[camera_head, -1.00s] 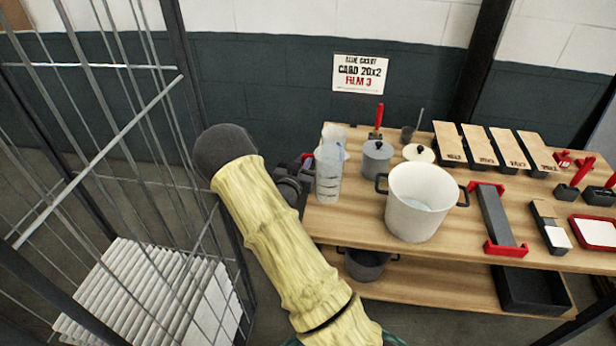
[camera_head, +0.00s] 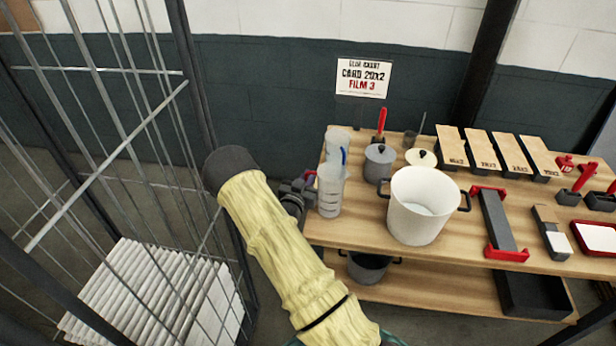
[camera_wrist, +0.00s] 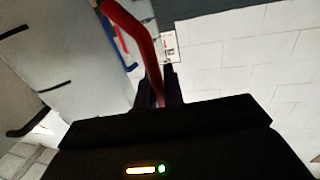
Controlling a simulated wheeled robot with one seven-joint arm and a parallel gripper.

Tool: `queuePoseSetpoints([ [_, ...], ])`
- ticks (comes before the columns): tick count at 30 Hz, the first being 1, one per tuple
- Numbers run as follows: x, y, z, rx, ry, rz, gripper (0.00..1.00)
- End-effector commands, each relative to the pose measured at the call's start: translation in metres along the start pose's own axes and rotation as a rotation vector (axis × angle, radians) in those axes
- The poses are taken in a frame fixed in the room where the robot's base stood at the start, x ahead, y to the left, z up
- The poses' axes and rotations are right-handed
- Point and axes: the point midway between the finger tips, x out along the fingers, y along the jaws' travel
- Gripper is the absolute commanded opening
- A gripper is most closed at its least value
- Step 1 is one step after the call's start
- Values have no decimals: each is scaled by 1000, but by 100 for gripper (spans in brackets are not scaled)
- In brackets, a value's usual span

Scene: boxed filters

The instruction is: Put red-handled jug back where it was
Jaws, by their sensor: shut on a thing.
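The red-handled jug (camera_head: 330,193) is a clear, upright jug with grey marks, at the left end of the tabletop. My gripper (camera_head: 303,187) reaches it from the left and is shut on its red handle (camera_wrist: 150,45), which stands between the fingers in the wrist view. The pale jug body (camera_wrist: 60,75) fills the left of that view. I cannot tell whether the jug's base touches the wood. A similar jug with a blue handle (camera_head: 338,142) stands just behind it, partly hidden.
The wooden table (camera_head: 455,240) holds a white pot (camera_head: 417,208) close to the jug's right and a grey lidded pot (camera_head: 379,165) behind. A wire cage (camera_head: 110,150) stands left of my arm. A sign (camera_head: 363,78) stands at the back.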

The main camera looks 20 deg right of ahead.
Motion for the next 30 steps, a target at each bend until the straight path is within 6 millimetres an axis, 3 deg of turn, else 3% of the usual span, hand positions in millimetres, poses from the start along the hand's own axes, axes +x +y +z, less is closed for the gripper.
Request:
queuePoseSetpoints([
  [7,0,0,4,-1,0,0,0],
  [8,0,0,3,-1,-1,0,16],
  [10,0,0,3,-1,-1,0,29],
  [11,0,0,3,-1,-1,0,32],
  [23,0,0,-2,-1,-1,0,32],
  [30,-38,-1,4,-1,-4,-2,32],
])
